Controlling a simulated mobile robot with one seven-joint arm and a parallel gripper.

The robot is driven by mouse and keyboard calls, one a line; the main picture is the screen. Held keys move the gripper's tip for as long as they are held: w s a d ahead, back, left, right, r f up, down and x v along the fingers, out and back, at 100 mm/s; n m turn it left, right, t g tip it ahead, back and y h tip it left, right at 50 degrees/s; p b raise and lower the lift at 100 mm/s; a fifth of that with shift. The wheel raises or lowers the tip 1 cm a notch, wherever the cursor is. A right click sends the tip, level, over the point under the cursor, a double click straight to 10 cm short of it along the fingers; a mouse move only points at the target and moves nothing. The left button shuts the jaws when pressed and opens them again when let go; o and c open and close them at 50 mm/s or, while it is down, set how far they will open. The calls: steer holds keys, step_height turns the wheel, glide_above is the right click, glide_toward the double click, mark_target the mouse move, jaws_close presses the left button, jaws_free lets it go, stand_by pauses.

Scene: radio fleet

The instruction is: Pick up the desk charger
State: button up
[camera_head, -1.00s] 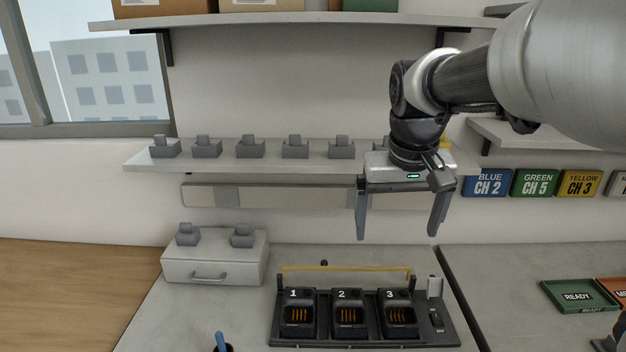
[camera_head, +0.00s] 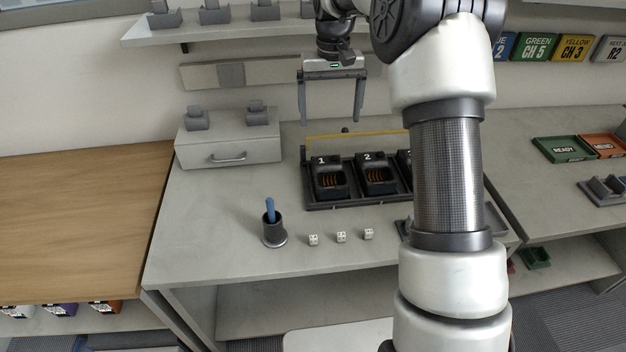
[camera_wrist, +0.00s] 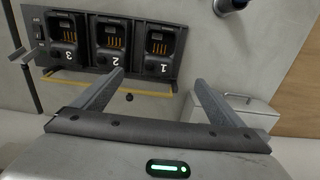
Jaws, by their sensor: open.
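A dark charger with numbered bays (camera_head: 345,203) lies on the grey desk; bays 1 and 2 show empty with orange contacts, and my arm hides most of bay 3. In the wrist view the charger (camera_wrist: 95,78) appears upside down with all three bays empty. Small grey cradle-like blocks stand on the white drawer box, one at left (camera_head: 197,120) and one at right (camera_head: 257,115). I cannot tell which of these is the desk charger. My gripper (camera_head: 331,118) is open and empty, above and behind the numbered charger; its spread fingers (camera_wrist: 160,80) show in the wrist view.
The white drawer box (camera_head: 228,154) is left of the charger. A cup with a blue handle (camera_head: 272,232) and small white cubes (camera_head: 341,237) are in front. A shelf (camera_head: 290,28) with more grey blocks hangs behind. A green tray (camera_head: 563,149) is at right.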

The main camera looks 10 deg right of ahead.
steer(key=b, duration=0.1)
glide_above(329, 169)
steer(key=f, duration=1.2)
steer(key=shift+w+a+f, duration=0.1)
steer(key=shift+a+f, duration=0.2)
steer(key=shift+f, duration=0.1)
steer(key=f, duration=0.4)
steer(key=shift+s+d+f+b, duration=0.2)
steer(key=shift+d+f+b, duration=0.05)
steer(key=shift+d+b, duration=0.1)
steer(key=shift+f, duration=0.45)
steer(key=shift+c, duration=0.4)
steer(key=shift+w+r, duration=0.1)
steer(key=c, duration=1.3)
